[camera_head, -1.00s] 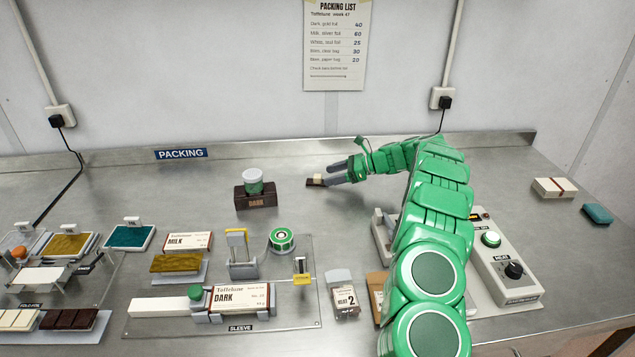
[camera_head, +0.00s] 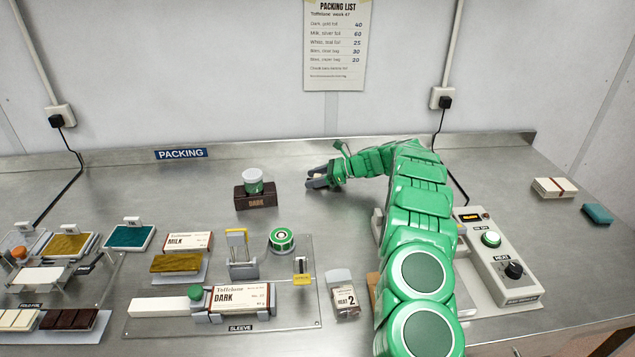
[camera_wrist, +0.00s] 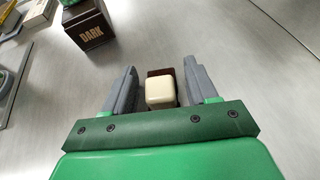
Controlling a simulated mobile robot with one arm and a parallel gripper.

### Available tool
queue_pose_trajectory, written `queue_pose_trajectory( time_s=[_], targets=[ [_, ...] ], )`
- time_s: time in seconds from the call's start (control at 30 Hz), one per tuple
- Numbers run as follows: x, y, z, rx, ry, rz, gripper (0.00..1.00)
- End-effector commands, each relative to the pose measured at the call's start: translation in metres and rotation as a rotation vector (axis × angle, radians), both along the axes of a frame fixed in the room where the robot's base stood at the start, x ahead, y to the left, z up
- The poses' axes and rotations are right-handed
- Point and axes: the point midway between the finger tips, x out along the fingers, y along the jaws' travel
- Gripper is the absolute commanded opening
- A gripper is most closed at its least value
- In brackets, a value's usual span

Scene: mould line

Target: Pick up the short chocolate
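Two small blocks lie between the fingers of my gripper (camera_wrist: 160,92) in the wrist view. One is a cream block (camera_wrist: 160,90) with rounded edges; the other is a dark brown piece (camera_wrist: 160,72) partly hidden by the cream one. I cannot tell whether the cream block rests on the brown piece or stands beside it, nor which is the short chocolate. My gripper is open, with a gap on each side of the cream block. In the head view my gripper (camera_head: 318,178) is low over the bench, and its fingers mostly hide the blocks.
A brown box marked DARK (camera_head: 256,197) with a white-topped green tub (camera_head: 252,180) on it stands left of my gripper. The sleeve station (camera_head: 225,320) and HEAT 2 packet (camera_head: 346,300) are nearer the front. A control box (camera_head: 502,258) is at right. Bench around the blocks is clear.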

Motion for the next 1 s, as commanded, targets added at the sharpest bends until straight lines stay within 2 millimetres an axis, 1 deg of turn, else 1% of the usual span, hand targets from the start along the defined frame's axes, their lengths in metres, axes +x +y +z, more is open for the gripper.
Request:
queue_pose_trajectory(
  time_s=[0.03,0.3,0.33,0.57,0.67,0.77,0.9,1.0],
  targets=[
    [0.000,0.000,0.000,0.000,0.000,0.000,0.49],
    [0.000,0.000,0.000,0.000,0.000,0.000,0.08],
    [0.000,0.000,0.000,0.000,0.000,0.001,0.06],
    [0.000,0.000,0.001,0.000,0.000,0.001,0.05],
    [0.000,0.000,0.005,0.000,-0.002,0.001,0.05],
    [0.000,0.000,0.015,-0.001,-0.002,0.002,0.05],
    [0.000,0.000,0.034,0.000,-0.003,0.002,0.05],
    [-0.006,0.000,0.037,0.002,0.002,0.001,0.05]
  ],
)
